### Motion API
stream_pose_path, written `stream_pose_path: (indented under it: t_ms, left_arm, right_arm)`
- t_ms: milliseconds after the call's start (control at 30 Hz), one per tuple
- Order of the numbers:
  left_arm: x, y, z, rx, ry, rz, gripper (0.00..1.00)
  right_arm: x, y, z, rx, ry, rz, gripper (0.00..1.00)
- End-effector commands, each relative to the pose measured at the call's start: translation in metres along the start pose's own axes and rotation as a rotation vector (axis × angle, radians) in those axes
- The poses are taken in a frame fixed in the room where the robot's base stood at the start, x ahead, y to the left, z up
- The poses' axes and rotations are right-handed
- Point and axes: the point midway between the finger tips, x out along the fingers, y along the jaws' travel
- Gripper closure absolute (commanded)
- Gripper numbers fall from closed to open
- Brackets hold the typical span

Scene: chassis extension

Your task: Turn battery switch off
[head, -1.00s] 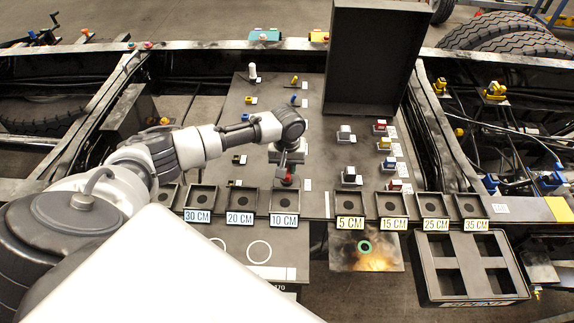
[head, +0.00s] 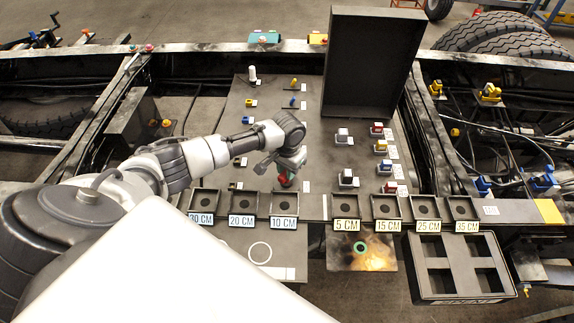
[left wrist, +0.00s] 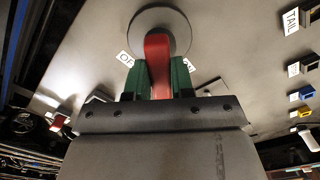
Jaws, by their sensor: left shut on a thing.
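The battery switch is a red handle (left wrist: 157,62) on a round grey base (left wrist: 160,25), seen in the left wrist view. A white label partly reading "O" (left wrist: 125,59) sits left of the handle, and another label (left wrist: 189,66) sits right of it. My left gripper (left wrist: 157,82) is shut on the red handle, with a green-padded finger on each side. In the head view my left gripper (head: 287,174) reaches down over the panel (head: 228,135), and the red handle (head: 284,181) shows below it. My right gripper is not in view.
Labelled trays such as the 10 CM tray (head: 284,206) stand just in front of the gripper. A tall dark box (head: 371,62) stands at the back. Several small switches lie to the right, and a divided dark crate (head: 462,268) sits at front right.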

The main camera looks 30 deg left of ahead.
Motion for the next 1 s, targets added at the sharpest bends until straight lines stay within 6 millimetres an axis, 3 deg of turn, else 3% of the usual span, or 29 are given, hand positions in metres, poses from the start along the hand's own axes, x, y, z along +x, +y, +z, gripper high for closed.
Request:
stream_pose_path:
  t_ms: [600,1000]
  left_arm:
    - [-0.002,0.003,-0.001,0.582,0.005,-0.001,1.0]
    - [-0.002,0.004,0.0,0.866,0.006,-0.002,1.0]
  right_arm:
    - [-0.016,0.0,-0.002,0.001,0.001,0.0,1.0]
    - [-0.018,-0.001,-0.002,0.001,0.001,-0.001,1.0]
